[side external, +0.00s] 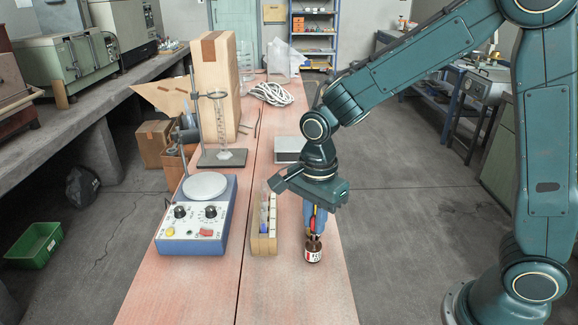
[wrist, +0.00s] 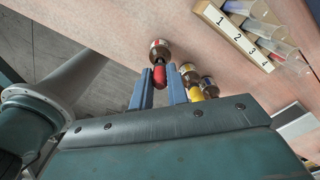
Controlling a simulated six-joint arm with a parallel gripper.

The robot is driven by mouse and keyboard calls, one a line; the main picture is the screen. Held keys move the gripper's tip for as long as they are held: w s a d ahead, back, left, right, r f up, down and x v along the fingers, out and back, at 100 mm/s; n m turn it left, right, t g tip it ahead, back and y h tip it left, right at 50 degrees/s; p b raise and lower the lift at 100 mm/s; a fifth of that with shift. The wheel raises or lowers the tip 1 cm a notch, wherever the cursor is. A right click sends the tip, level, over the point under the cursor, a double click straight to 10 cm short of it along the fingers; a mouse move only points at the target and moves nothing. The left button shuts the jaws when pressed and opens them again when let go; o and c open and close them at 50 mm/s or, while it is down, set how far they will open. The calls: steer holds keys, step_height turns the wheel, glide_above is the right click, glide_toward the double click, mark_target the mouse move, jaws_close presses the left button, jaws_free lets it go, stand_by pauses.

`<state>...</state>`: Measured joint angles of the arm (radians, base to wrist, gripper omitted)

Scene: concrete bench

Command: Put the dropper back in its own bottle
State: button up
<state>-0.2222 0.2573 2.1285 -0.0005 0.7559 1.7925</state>
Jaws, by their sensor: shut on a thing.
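My gripper (wrist: 159,77) points down at the bench and its blue fingers are shut on the red bulb of a dropper (wrist: 159,79). A small brown bottle (wrist: 159,47) with a pale label lies in line with that bulb in the wrist view. Whether the dropper's tip is inside its neck is hidden. Two more small bottles stand close beside the right finger: one brown (wrist: 187,70) with a yellow bulb (wrist: 195,93) near it, and one with a bluish label (wrist: 208,85). In the side view, my gripper (side external: 317,218) is just above a bottle (side external: 313,248) with a red-and-white label.
A wooden rack (side external: 264,240) with numbered slots and tubes stands left of the bottles. Beyond it is a blue hotplate (side external: 193,243) with knobs. A stand with a glass column (side external: 220,125) and a grey box (side external: 289,149) are farther back. The bench right of the bottles is clear.

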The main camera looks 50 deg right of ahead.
mark_target(314, 217)
steer(key=shift+f, duration=0.8)
steer(key=o, duration=0.7)
steer(key=shift+c, duration=0.2)
steer(key=shift+o, duration=0.5)
steer(key=o, duration=0.3)
steer(key=shift+r, duration=0.15)
steer(key=shift+r, duration=3.35)
